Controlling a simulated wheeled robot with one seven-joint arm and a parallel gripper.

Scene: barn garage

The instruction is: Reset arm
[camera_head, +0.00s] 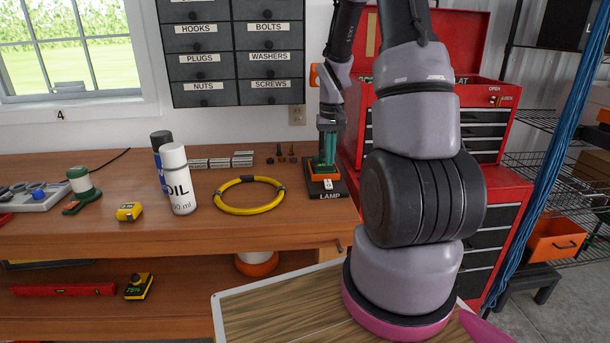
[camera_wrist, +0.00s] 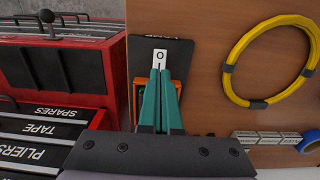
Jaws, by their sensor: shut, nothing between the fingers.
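My gripper (camera_head: 326,160) points down over the lamp switch in the head view, its teal fingers shut and empty. In the wrist view its fingertips (camera_wrist: 161,74) are close together beside the switch's white rocker (camera_wrist: 159,57), marked O and I. The black switch plate (camera_head: 342,187), labelled LAMP, lies at the right end of the workbench and has an orange housing (camera_wrist: 136,92). The fingers hide part of the housing; I cannot tell whether they touch it. My arm rises to the right of the switch.
A yellow cable ring (camera_head: 250,209), an oil bottle (camera_head: 178,182) and a yellow tape measure (camera_head: 129,212) stand left on the wooden bench (camera_head: 90,240). A red tool chest (camera_head: 500,185) stands close at right. Labelled drawers (camera_head: 237,55) hang on the wall behind.

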